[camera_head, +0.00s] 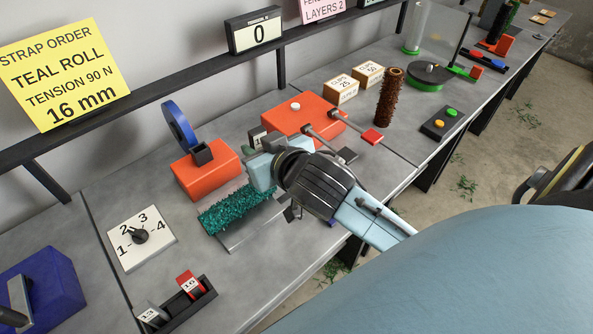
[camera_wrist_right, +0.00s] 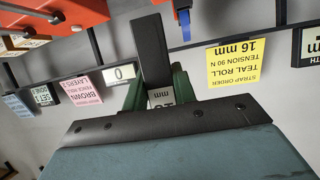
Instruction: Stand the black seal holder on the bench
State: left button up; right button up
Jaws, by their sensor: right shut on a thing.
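My right gripper (camera_head: 262,165) is shut on the black seal holder (camera_wrist_right: 152,55). In the right wrist view the holder is a dark upright block between the green fingers (camera_wrist_right: 159,88), with a pale label whose text is partly hidden. In the head view the gripper is above the bench (camera_head: 262,300), beside the orange machine blocks, and mostly hides the holder. I cannot tell from these views whether the holder touches the bench. My left gripper is not in view.
A black rack (camera_head: 182,312) with grey and red holders stands at the front. A teal roll (camera_head: 238,210) lies on a plate just left of the gripper. A dial plate (camera_head: 141,238), orange block (camera_head: 205,172) with blue disc and brown roll (camera_head: 389,97) stand around. Bare bench lies right of the rack.

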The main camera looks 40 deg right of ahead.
aim_at(262, 269)
jog(key=z, duration=0.05)
jog(key=k, duration=1.1)
jog(key=u, duration=0.7)
